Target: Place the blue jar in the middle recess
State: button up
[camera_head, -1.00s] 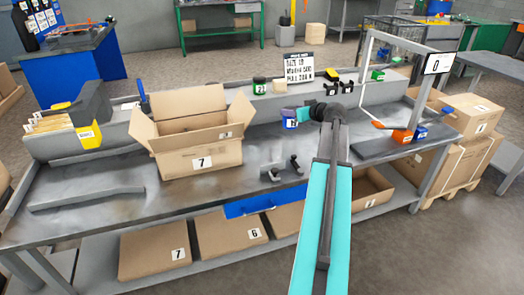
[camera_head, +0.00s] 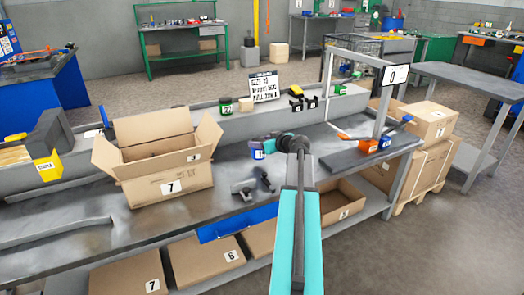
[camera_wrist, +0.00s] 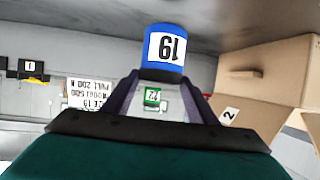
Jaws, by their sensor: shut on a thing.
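The blue jar (camera_head: 257,151) is held at the end of my arm, above the workbench and to the right of the open carton. In the wrist view the blue jar (camera_wrist: 163,52) carries a white label reading 19, upside down in the picture. My gripper (camera_wrist: 163,80) is shut on it, with a purple finger on each side. In the head view my gripper (camera_head: 270,146) is small and partly hidden by my wrist. I cannot make out the middle recess clearly in either view.

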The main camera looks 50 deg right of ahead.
jog(key=shift+f, duration=1.8)
jog(key=shift+f+b, duration=0.15)
jog(key=shift+b, duration=0.3)
jog(key=o, duration=1.6)
jog(key=shift+p+v, duration=0.55)
jog(key=shift+v, duration=5.55)
